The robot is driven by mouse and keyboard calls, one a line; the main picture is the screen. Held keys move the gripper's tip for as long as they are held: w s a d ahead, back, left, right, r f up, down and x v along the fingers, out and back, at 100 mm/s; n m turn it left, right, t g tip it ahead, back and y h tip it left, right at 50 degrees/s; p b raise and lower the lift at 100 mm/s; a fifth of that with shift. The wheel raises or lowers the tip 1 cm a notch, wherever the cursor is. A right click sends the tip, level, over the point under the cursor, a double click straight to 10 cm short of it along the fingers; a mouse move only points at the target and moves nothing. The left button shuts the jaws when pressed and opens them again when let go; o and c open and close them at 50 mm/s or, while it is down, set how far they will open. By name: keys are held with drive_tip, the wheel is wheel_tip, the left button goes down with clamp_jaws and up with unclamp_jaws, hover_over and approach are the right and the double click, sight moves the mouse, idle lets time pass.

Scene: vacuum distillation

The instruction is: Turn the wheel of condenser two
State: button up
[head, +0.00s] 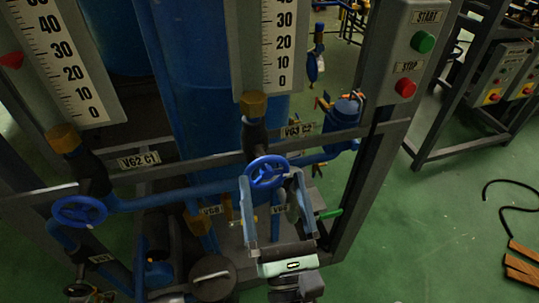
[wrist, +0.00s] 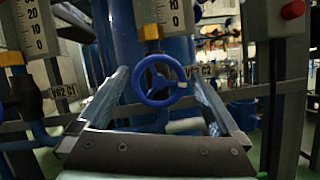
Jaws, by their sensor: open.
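A blue handwheel (head: 266,172) with spokes sits on a dark valve body below the right-hand gauge. A label ending in "C2" (head: 299,130) is on the rail beside it. In the wrist view the wheel (wrist: 143,82) faces me near the middle, between the two fingers. My gripper (head: 275,180) is open, with one finger on each side of the wheel. The fingertips reach about the wheel's level; I cannot tell whether they touch it. A second blue wheel (head: 79,211) is at the left, near a label ending in "C1" (head: 139,161).
Blue pipes and grey rails (head: 225,160) surround the wheel. Two scale gauges (head: 268,45) stand above. A grey post carries a green start button (head: 423,42) and a red stop button (head: 405,87). Green floor (head: 430,225) lies open at the right, with wooden pieces (head: 522,265) and a black cable.

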sight(270, 169)
drive_tip(key=shift+p+x, duration=0.4)
drive_tip(key=shift+x, duration=1.9)
drive_tip(key=c, duration=0.9)
